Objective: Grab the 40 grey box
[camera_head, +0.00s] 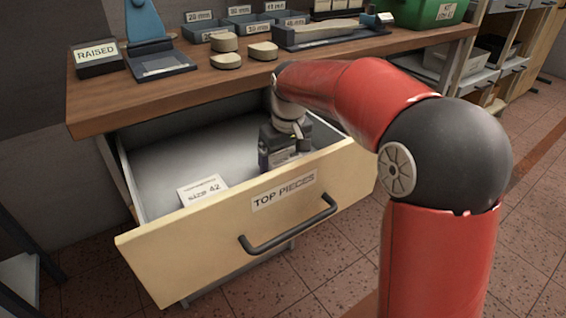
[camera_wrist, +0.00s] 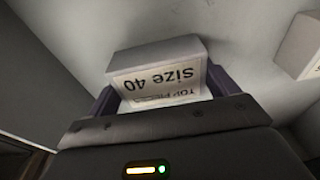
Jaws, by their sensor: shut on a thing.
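The grey box (camera_wrist: 158,58) labelled "TOP PIECES size 40" sits between the two fingers of my gripper (camera_wrist: 160,92) in the wrist view. The label shows upside down there. In the head view my gripper (camera_head: 283,150) reaches down into the open drawer (camera_head: 160,262) marked "TOP PIECES", near its right front part. It is shut on the box, which is mostly hidden by the gripper and the drawer front in that view. I cannot tell whether the box touches the drawer floor.
A white box labelled "size 42" (camera_head: 203,188) lies in the drawer to the left, and a pale box (camera_wrist: 300,48) shows at the wrist view's right edge. The wooden bench top (camera_head: 150,95) overhangs the drawer's back. The drawer's left and middle floor is mostly bare.

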